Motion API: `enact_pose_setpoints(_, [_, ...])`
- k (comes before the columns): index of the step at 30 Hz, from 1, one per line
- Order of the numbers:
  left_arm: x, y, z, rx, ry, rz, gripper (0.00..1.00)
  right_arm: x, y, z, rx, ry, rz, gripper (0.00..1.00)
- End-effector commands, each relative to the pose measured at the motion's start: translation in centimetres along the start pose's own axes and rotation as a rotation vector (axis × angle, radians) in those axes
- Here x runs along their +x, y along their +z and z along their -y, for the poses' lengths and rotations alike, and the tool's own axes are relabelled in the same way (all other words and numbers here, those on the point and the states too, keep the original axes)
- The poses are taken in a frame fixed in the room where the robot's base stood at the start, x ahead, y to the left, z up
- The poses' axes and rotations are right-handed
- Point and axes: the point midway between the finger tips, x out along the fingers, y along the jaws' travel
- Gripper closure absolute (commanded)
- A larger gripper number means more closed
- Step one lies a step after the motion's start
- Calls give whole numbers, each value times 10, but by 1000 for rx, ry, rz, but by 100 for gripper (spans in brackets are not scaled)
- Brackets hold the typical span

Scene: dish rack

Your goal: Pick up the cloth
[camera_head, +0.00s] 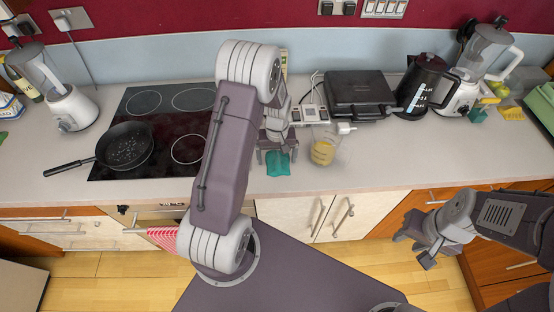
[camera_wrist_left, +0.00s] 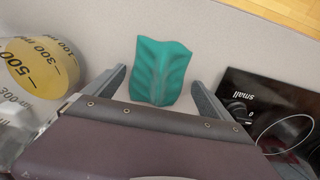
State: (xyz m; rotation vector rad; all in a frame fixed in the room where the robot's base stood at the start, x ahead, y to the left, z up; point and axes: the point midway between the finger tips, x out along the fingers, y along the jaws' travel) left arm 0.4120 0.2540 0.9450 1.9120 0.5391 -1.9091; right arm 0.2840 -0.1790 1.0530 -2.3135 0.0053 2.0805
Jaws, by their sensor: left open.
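A teal cloth (camera_head: 278,163) lies on the light grey counter, near its front edge. My left gripper (camera_head: 277,154) is open and empty, reaching over the counter right at the cloth. In the left wrist view the cloth (camera_wrist_left: 162,70) lies creased between and just beyond the two fingertips (camera_wrist_left: 158,82), with a gap on each side. Whether the fingers touch the counter cannot be told. My right gripper (camera_head: 422,250) hangs low in front of the cabinets at the right, away from the cloth; its jaw opening is not clear.
A clear measuring cup (camera_head: 323,151) with yellow contents stands close to the right of my left gripper. A black cooktop (camera_head: 187,150) with a frying pan (camera_head: 126,147) is at the left. A dark appliance (camera_head: 359,96) and kettle (camera_head: 420,87) stand farther right. Counter front right is free.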

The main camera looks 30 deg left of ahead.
Motion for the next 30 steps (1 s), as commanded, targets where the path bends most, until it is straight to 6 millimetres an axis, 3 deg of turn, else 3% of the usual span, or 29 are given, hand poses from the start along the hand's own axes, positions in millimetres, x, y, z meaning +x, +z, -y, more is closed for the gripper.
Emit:
enact_pose_setpoints(5, [0,0,0,0,1,-2,5,0,0,0,0,0,0,64])
enact_pose_setpoints(12, [0,0,0,0,1,-1,70,0,0,0,0,0,0,64])
enact_pose_setpoints(22, [-5,-1,0,0,1,-3,70,2,0,0,0,0,0,64])
enact_pose_setpoints(29, [-42,-2,-1,0,3,-9,70,8,1,0,0,0,0,64])
enact_pose_setpoints(30, [-46,6,-7,5,2,-5,70,10,1,0,0,0,0,64])
